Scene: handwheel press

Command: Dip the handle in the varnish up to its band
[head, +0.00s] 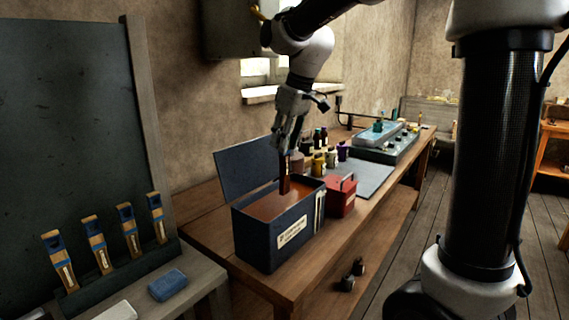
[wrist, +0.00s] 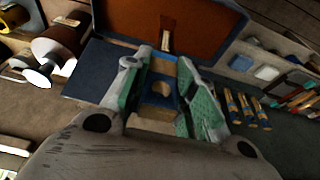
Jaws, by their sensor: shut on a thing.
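My gripper (head: 289,137) points down over the varnish tank, a dark blue box (head: 272,243) with a light label and its lid (head: 246,170) raised at the back. Reddish-brown varnish (head: 262,205) fills it. My gripper is shut on the handle (head: 285,184), which hangs roughly upright. Its lower part looks dark red-brown and meets the varnish in the picture; how deep it sits I cannot tell. In the wrist view the green-padded fingers clasp the handle (wrist: 160,112), pale wood with a hole and blue near its end. The varnish (wrist: 205,35) shows beyond.
Several wooden handles with blue parts (head: 96,244) stand in a rack at left, near a blue block (head: 167,284). Jars (head: 319,163) and a grey mat (head: 368,178) lie farther back on the bench.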

